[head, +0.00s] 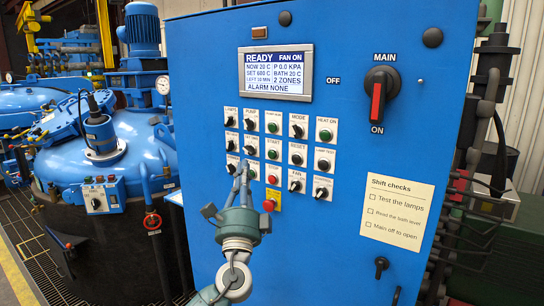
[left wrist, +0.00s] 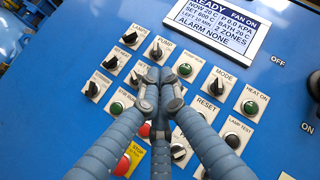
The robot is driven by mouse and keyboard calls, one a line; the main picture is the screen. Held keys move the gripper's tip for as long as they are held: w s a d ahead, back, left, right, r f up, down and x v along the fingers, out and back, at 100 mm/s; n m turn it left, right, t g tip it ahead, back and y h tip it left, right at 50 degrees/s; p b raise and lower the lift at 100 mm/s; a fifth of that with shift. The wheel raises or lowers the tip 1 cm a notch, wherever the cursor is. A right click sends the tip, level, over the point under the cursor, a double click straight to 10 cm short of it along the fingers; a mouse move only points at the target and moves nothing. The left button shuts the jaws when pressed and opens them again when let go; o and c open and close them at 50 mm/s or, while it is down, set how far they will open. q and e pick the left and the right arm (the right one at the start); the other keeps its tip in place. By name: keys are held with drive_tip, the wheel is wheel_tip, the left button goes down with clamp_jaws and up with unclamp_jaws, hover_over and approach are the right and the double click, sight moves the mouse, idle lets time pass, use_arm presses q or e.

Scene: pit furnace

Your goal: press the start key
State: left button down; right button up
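The start key is a round green button (head: 274,154) on a white START plate in the middle of the blue panel in the head view. In the left wrist view my fingers hide most or all of it. My left gripper (head: 243,168) has its fingers drawn together and empty, pointing at the panel. Its tips show left of and slightly below the start key in the head view. In the left wrist view the tips (left wrist: 152,78) meet in front of the key rows. I cannot tell whether they touch the panel. My right gripper is in neither view.
Near the start key are a red stop button (head: 272,179), a black reset button (head: 297,159) and a yellow-plated red button (head: 269,205). The display (head: 276,72) reads READY, FAN ON, ALARM NONE. A red MAIN switch (head: 378,98) is at the right. Blue vessels (head: 100,165) stand left.

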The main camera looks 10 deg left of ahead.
sight(272, 155)
use_arm(q)
drive_tip(key=shift+w, duration=0.1)
drive_tip(key=w+d+b, duration=0.1)
drive_tip(key=w, duration=0.1)
drive_tip(key=w+d+b, duration=0.1)
drive_tip(key=w+b, duration=0.1)
drive_tip(key=w, duration=0.1)
drive_tip(key=w+d+b, duration=0.1)
drive_tip(key=w+b, duration=0.1)
drive_tip(key=w, duration=0.1)
drive_tip(key=shift+w, duration=0.1)
idle(0.3)
idle(1.3)
drive_tip(key=shift+w+d+b, duration=0.15)
drive_tip(key=shift+w+b, duration=0.25)
drive_tip(key=shift+b, duration=0.45)
